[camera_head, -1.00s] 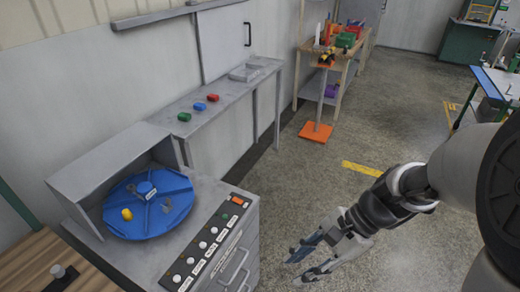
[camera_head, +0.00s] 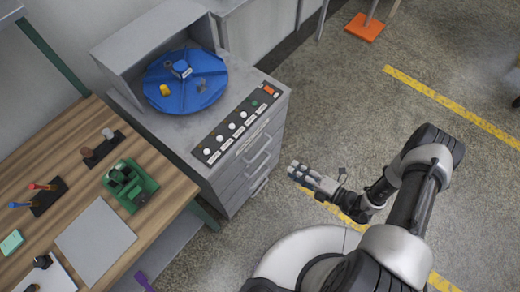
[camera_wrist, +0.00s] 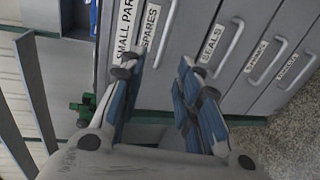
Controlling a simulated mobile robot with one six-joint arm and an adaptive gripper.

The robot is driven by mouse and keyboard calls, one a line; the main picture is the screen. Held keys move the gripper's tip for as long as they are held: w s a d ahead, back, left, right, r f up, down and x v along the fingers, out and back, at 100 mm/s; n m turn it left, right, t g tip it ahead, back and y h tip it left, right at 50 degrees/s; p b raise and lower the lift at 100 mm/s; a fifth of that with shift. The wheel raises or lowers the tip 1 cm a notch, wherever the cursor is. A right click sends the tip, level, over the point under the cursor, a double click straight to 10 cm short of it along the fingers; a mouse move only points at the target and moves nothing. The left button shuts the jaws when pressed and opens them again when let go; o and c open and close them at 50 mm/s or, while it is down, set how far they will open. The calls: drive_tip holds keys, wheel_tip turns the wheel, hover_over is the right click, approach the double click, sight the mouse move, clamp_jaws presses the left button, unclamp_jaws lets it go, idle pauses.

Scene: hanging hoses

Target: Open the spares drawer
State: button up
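The spares drawer is in the grey cabinet. Its label "SPARES" (camera_wrist: 150,25) and its bar handle (camera_wrist: 167,35) show in the wrist view, where the picture is turned sideways. The drawer looks shut. My gripper (camera_wrist: 157,68) is open and empty, its two blue-padded fingers spread. In the wrist view the spares handle appears ahead, between the fingertips; I cannot tell the remaining distance. In the head view my gripper (camera_head: 296,172) is to the right of the cabinet's drawer fronts (camera_head: 245,165), with floor visible between them.
Other handles sit close by, including the seals drawer (camera_wrist: 210,44). A blue turntable (camera_head: 186,98) and button panel (camera_head: 238,122) are on the cabinet top. A wooden workbench (camera_head: 150,235) with a green device (camera_head: 130,186) stands at left.

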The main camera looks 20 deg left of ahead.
drive_tip(key=b, duration=0.3)
approach(260, 151)
drive_tip(key=shift+m, duration=0.3)
drive_tip(key=x, duration=1)
drive_tip(key=shift+f, duration=0.35)
drive_tip(key=shift+c, duration=0.2)
clamp_jaws()
